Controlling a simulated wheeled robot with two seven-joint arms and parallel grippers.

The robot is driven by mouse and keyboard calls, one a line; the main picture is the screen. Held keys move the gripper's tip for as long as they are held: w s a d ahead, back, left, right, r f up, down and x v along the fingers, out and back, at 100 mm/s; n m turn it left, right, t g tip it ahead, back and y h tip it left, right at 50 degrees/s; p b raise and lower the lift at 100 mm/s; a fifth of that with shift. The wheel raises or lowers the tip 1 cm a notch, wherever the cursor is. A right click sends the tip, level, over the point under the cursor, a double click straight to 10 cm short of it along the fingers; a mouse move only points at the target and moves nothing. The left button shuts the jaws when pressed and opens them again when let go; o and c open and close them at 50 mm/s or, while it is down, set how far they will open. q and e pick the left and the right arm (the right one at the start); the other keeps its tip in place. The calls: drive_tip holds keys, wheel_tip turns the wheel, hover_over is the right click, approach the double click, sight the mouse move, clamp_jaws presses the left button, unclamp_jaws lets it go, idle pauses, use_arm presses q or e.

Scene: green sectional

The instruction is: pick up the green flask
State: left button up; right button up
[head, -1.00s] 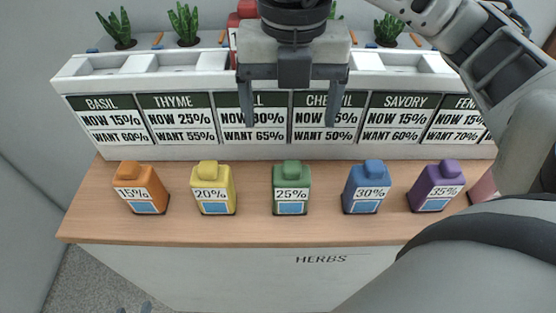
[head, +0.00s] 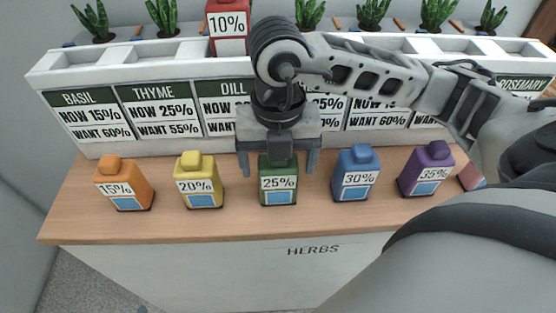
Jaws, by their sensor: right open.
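The green flask (head: 278,187), labelled 25%, stands upright on the wooden counter in the middle of a row of flasks in the head view. My right gripper (head: 278,172) is open and points down over it. One finger is on each side of the flask's upper part, and the gripper body hides its cap. I cannot tell whether the fingers touch it. My left gripper is not in view.
The yellow flask (head: 198,181) stands to the left and the blue flask (head: 355,173) to the right, with gaps. An orange flask (head: 123,184) and a purple flask (head: 426,169) stand farther out. A red flask (head: 228,28) sits on the planter (head: 110,57) behind.

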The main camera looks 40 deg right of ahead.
drive_tip(key=shift+f, duration=0.1)
drive_tip(key=shift+c, duration=0.4)
drive_tip(key=c, duration=1.1)
